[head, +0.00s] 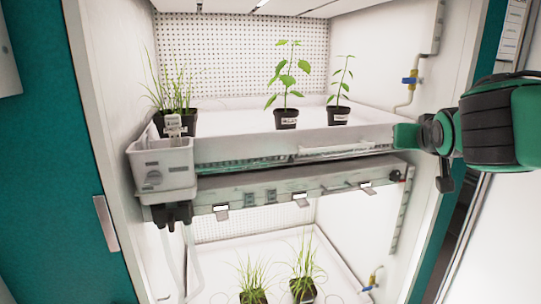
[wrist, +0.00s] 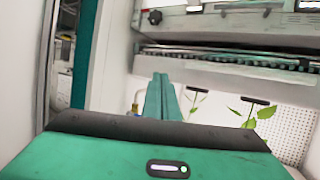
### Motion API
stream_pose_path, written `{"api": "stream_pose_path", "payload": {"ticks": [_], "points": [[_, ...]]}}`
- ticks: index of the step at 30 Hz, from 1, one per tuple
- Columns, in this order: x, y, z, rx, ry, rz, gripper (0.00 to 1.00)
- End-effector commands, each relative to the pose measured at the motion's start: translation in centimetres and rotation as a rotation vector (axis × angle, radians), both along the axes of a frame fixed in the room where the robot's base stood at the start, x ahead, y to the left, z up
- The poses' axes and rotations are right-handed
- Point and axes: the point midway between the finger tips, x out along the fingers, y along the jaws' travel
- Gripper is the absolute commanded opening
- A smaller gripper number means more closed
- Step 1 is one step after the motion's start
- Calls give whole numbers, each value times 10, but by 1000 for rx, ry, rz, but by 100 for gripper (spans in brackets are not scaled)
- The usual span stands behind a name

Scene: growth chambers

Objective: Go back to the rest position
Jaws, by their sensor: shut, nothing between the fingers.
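My gripper (head: 404,136) is at the right side of the chamber in the head view, in front of the right end of the upper shelf tray (head: 245,148). In the wrist view its green fingers (wrist: 161,97) are together with nothing between them. My green and black arm reaches in from the right edge. I cannot tell from these frames whether the gripper touches the tray's rim.
The upper tray holds grassy pots (head: 176,122) at left and two leafy plants (head: 286,118) (head: 338,114). A grey bin (head: 163,165) hangs at the tray's left corner. Grassy pots (head: 303,288) stand below. A blue-handled valve (head: 410,80) is on the right wall.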

Motion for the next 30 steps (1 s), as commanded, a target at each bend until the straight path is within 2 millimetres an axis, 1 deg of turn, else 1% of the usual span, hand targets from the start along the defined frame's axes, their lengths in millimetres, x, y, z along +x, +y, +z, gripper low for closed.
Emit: {"api": "stream_pose_path", "payload": {"ticks": [1,2,3,5,6,8,9,11,12,14,15,18,21,24,25,30], "points": [[-14,-21,-22,16,74,-40,0],[-23,-31,-36,27,121,-58,0],[-36,-45,-55,43,187,-85,0],[-59,-62,-82,72,284,-121,0],[-76,-72,-100,93,349,-144,0],[-103,-85,-125,130,448,-177,0],[-122,-91,-141,156,514,-196,0],[-154,-98,-164,203,615,-225,0],[-176,-101,-177,236,680,-240,0],[-208,-102,-196,288,776,-261,0],[-229,-101,-206,324,836,-270,0],[-273,-94,-225,405,961,-285,0],[-304,-86,-234,466,1049,-288,0],[-321,-78,-239,501,1098,-286,0],[-324,-77,-239,506,1105,-285,0],[-326,-76,-240,511,1114,-285,0]]}}
